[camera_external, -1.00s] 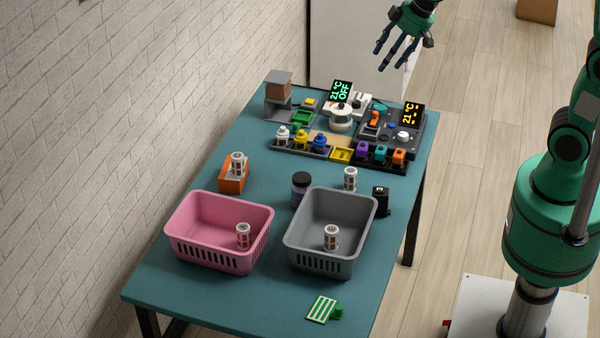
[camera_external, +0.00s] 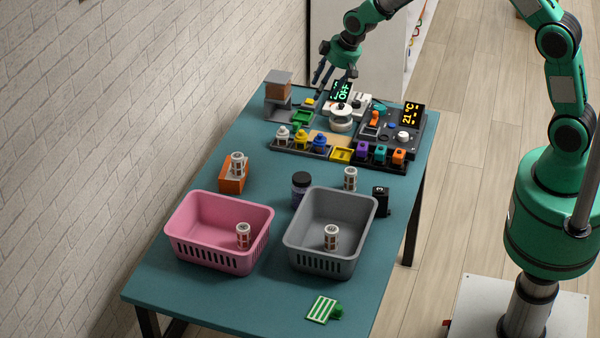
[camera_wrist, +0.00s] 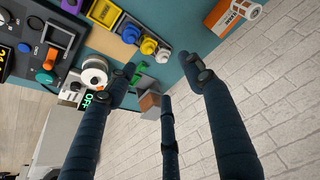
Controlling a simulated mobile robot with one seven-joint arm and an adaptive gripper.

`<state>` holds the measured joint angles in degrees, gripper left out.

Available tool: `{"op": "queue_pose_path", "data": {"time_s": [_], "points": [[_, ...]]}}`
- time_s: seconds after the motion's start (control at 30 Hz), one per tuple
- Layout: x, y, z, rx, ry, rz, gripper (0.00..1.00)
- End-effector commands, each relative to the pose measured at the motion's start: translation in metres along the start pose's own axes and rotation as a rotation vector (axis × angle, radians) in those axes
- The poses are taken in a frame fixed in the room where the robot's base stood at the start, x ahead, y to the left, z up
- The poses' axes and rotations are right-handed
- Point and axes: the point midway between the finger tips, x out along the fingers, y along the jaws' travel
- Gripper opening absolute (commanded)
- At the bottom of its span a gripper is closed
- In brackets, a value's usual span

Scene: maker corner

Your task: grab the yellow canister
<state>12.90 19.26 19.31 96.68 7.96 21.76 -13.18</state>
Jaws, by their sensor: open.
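The yellow canister (camera_external: 301,139) stands in a dark tray on the table, between a white canister (camera_external: 282,134) and a blue canister (camera_external: 320,141). In the wrist view the yellow canister (camera_wrist: 148,46) shows beyond the fingertips, with the blue one (camera_wrist: 130,33) and the white one (camera_wrist: 163,55) on either side. My three-fingered gripper (camera_external: 325,78) is open and empty above the back of the table, behind and above the canister row. Its spread fingers (camera_wrist: 163,78) fill the lower part of the wrist view. Nothing touches the yellow canister.
A spool device (camera_external: 341,120), a display reading OFF (camera_external: 341,92) and a control panel (camera_external: 408,135) stand near the row. A grey-brown block stand (camera_external: 278,90) is at the back left. Purple, teal and orange pieces sit to the right. A pink basket (camera_external: 205,247) and grey basket (camera_external: 310,257) are in front.

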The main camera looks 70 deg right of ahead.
Motion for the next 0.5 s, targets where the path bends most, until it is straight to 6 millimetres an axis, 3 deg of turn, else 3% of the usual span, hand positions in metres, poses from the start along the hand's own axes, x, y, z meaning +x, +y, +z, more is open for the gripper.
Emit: {"op": "queue_pose_path", "data": {"time_s": [0.03, 0.2, 0.3, 0.5], "points": [[0.019, 0.007, 0.001, 0.005, -0.007, 0.002, 0.52], [0.069, 0.024, 0.001, 0.015, -0.013, 0.01, 0.52], [0.09, 0.031, 0.002, 0.019, -0.014, 0.014, 0.52], [0.109, 0.037, 0.004, 0.022, -0.015, 0.017, 0.52]]}}
